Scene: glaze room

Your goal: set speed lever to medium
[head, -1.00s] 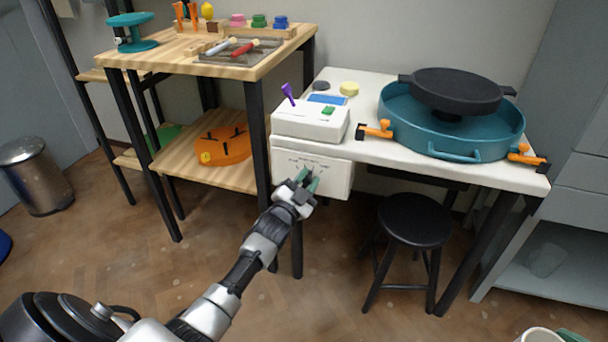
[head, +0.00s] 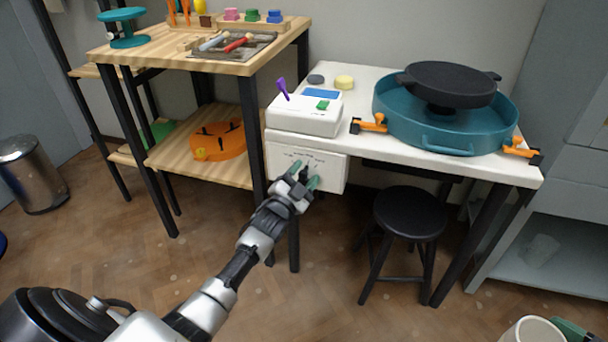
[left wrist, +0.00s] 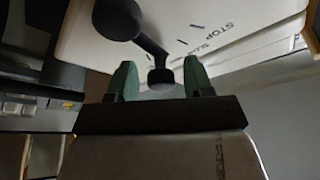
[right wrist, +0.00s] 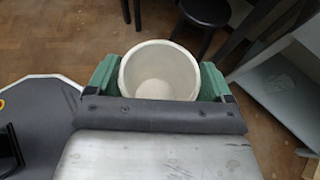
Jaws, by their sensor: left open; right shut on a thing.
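The speed lever (left wrist: 150,45) is a black arm with a round knob, in the left wrist view. It stands out from a white panel (left wrist: 235,25) printed STOP and, partly hidden, what looks like SLOW. The panel is the front of a white box (head: 330,170) under the table's left end. My left gripper (head: 304,175) is open in front of this panel. In the left wrist view its green fingers (left wrist: 160,80) are on either side of the lever's lower end, with gaps. My right gripper (right wrist: 158,80) is shut on a white cup (right wrist: 158,85), also at the head view's lower right (head: 532,331).
A white control box (head: 305,118) with a purple toggle (head: 282,87) sits above the panel. A teal wheel basin (head: 450,138) with orange clamps is on the white table (head: 400,150). A black stool (head: 410,212) stands below. A wooden shelf unit (head: 215,165) is close at left.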

